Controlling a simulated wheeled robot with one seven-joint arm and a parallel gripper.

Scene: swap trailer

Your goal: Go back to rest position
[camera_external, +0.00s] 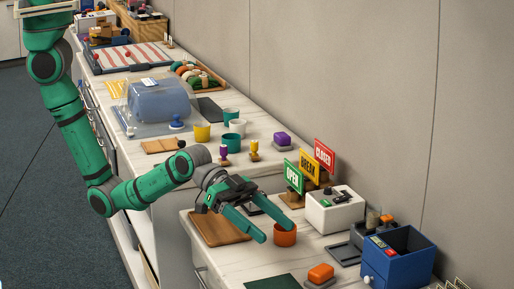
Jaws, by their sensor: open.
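My gripper (276,231) shows in the external view at the end of the green arm, low over the front counter. Its two green fingers are spread apart and point toward the lower right. A wooden board (218,229) lies under and left of the gripper.
Small signs (292,178) and a white box (335,209) stand right of the gripper. A blue box (397,256) is at the lower right. An orange-topped block (320,273) sits in front. The wall bounds the right.

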